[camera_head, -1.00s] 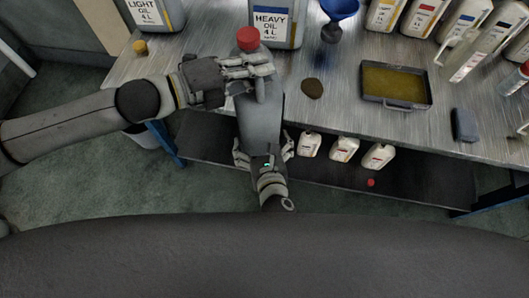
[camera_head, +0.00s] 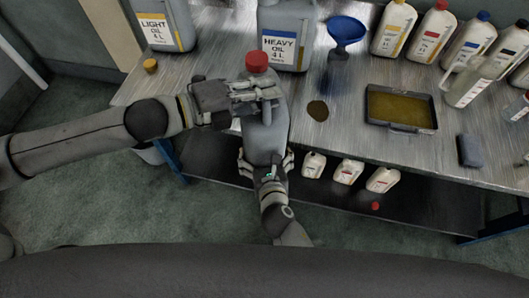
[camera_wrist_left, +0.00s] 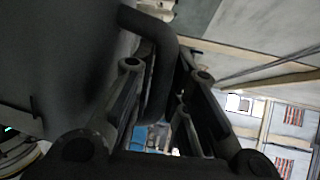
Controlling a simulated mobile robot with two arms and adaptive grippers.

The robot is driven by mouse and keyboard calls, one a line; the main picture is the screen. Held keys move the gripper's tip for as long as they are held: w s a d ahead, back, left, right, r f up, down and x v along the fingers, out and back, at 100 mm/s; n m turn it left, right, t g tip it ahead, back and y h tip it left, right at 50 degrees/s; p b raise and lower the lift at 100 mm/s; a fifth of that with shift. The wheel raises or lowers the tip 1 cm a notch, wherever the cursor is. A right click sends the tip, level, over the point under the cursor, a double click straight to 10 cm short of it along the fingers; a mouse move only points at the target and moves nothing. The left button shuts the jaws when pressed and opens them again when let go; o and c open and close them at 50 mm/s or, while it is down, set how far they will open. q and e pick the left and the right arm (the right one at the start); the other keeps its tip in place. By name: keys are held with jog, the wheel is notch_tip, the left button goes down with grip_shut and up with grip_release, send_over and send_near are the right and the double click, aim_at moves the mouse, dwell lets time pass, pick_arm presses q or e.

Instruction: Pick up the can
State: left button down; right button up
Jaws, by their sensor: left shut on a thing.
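The can (camera_head: 265,135) is a grey jug with a red cap (camera_head: 257,62), held roughly upright at the bench's front edge. My left gripper (camera_head: 256,94) is shut on its handle near the top. In the left wrist view the dark curved handle (camera_wrist_left: 162,62) passes between the fingers, and the grey can body (camera_wrist_left: 55,55) fills the left side. My right gripper (camera_head: 266,170) is at the can's lower end, with fingers on both sides. Whether they press on it is unclear. The can's far side is hidden.
Behind stand a HEAVY OIL container (camera_head: 287,40) and a LIGHT OIL container (camera_head: 162,25). A blue funnel (camera_head: 346,30), a tray of oil (camera_head: 400,108) and several white bottles are to the right. White bottles (camera_head: 348,172) also sit on the lower shelf.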

pick_arm(q)
jog(key=shift+d+r, duration=0.1)
jog(key=shift+r, duration=0.25)
pick_arm(e)
jog(key=c, duration=0.5)
pick_arm(q)
jog(key=c, duration=1.9)
grip_release()
pick_arm(e)
jog(key=shift+w+a+r, duration=0.1)
jog(key=shift+r, duration=0.3)
jog(key=shift+c, duration=0.9)
pick_arm(q)
jog(key=o, duration=0.5)
jog(key=shift+o, duration=0.3)
jog(key=shift+f, duration=0.15)
